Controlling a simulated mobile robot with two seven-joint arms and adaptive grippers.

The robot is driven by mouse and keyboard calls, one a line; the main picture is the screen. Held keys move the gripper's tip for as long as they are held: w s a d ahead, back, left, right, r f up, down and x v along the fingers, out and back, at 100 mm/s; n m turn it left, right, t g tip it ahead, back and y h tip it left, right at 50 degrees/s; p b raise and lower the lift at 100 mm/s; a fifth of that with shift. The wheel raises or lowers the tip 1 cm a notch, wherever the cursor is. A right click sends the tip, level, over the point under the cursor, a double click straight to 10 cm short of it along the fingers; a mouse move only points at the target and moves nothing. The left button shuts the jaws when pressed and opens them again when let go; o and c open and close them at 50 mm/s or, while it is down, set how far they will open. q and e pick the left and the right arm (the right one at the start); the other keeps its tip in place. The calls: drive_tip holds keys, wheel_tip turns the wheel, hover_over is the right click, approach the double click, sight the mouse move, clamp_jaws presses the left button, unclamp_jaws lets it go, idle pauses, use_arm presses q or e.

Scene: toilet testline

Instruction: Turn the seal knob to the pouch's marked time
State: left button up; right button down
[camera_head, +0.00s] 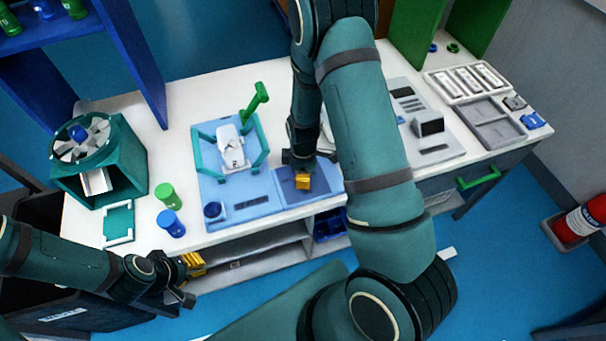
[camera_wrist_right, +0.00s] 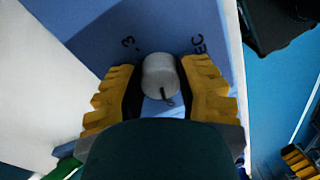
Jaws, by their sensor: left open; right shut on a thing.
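My right gripper (camera_head: 303,182) points down at the right part of the blue sealer (camera_head: 262,190). In the right wrist view, its yellow-padded fingers are shut on the pale grey seal knob (camera_wrist_right: 160,76), one on each side. A dark pointer mark shows on the knob's lower edge. A "3" and part of a word ending in "EC" show on the blue panel (camera_wrist_right: 90,25); the other markings are hidden. A white pouch (camera_head: 232,150) lies on the sealer's left part; its marked time is too small to read. My left gripper (camera_head: 188,280) is open and empty, in front of the table.
A green lever (camera_head: 256,102) stands up behind the pouch. A green-lidded jar (camera_head: 168,195) and blue-lidded jar (camera_head: 171,223) stand left of the sealer, near a teal fan-topped box (camera_head: 100,165). A grey device (camera_head: 428,125) and trays (camera_head: 490,122) stand to the right.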

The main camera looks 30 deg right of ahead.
drive_tip(key=shift+m, duration=0.3)
drive_tip(key=m, duration=0.3)
drive_tip(key=shift+s+m+b, duration=0.1)
drive_tip(key=shift+m+b, duration=0.3)
drive_tip(key=m, duration=0.5)
drive_tip(key=shift+s, duration=0.1)
drive_tip(key=m, duration=0.5)
drive_tip(key=shift+a+f+m+t, duration=0.1)
drive_tip(key=shift+m+t, duration=0.2)
drive_tip(key=shift+m, duration=1.9)
drive_tip(key=shift+s, duration=0.1)
drive_tip(key=c, duration=0.5)
unclamp_jaws()
drive_tip(key=shift+c, duration=0.2)
